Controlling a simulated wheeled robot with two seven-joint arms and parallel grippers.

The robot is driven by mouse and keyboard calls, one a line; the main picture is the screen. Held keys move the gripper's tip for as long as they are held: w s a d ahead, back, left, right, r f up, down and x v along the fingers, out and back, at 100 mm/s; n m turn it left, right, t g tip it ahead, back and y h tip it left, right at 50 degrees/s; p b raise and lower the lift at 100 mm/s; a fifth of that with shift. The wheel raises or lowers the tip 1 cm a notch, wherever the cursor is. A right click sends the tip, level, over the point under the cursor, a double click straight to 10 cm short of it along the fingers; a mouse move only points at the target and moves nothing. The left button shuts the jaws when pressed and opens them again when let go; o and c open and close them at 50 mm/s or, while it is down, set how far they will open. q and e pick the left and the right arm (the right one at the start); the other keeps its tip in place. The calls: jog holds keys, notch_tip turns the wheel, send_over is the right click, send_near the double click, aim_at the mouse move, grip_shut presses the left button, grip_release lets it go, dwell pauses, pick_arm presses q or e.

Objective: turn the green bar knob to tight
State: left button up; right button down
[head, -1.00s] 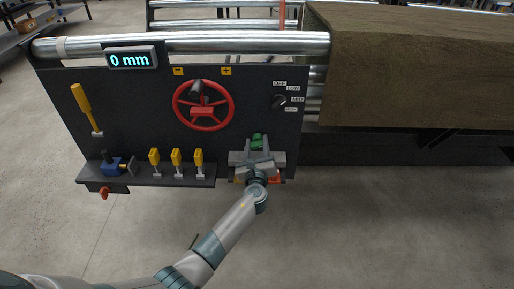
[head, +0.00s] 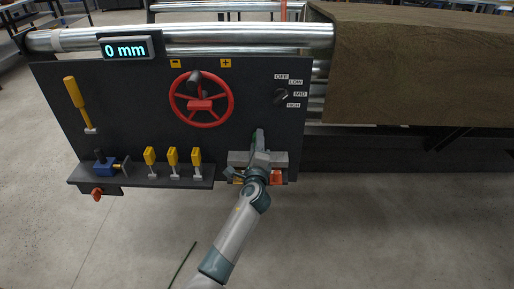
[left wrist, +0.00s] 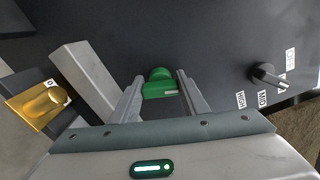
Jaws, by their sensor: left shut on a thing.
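The green bar knob (left wrist: 160,86) sits on the dark panel (head: 130,120), low on its right side. In the head view only a thin green sliver of it shows beside my fingers. My left gripper (head: 259,136) reaches it from below, and in the left wrist view its two fingers (left wrist: 160,80) lie on both sides of the bar, shut on it. In the head view the gripper is seen nearly edge-on. No tight mark is readable. My right gripper is not in view.
A red handwheel (head: 201,98) is above left of my gripper. A black selector (head: 281,96) marked OFF, LOW, MID, HIGH is above right. Several yellow-handled levers (head: 172,157) stand on the shelf to the left. An orange part (head: 276,176) is close below my gripper.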

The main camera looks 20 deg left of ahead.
pick_arm(q)
jog(key=shift+f+n+b, duration=0.2)
jog(key=shift+n+b, duration=0.2)
jog(key=shift+n, duration=0.5)
jog(key=shift+n+b, duration=0.45)
jog(key=shift+n, duration=0.55)
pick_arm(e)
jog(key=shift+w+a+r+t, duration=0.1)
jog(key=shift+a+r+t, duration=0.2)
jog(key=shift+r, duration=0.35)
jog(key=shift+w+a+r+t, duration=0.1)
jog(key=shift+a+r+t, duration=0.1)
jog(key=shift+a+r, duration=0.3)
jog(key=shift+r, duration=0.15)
pick_arm(q)
jog(key=o, duration=1.1)
jog(key=shift+r, duration=0.1)
jog(key=shift+c, duration=0.2)
jog(key=shift+s, duration=0.15)
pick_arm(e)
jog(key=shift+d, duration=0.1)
pick_arm(q)
jog(key=v, duration=1.7)
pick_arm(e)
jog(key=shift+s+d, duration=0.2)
pick_arm(q)
jog(key=shift+s+r, duration=0.1)
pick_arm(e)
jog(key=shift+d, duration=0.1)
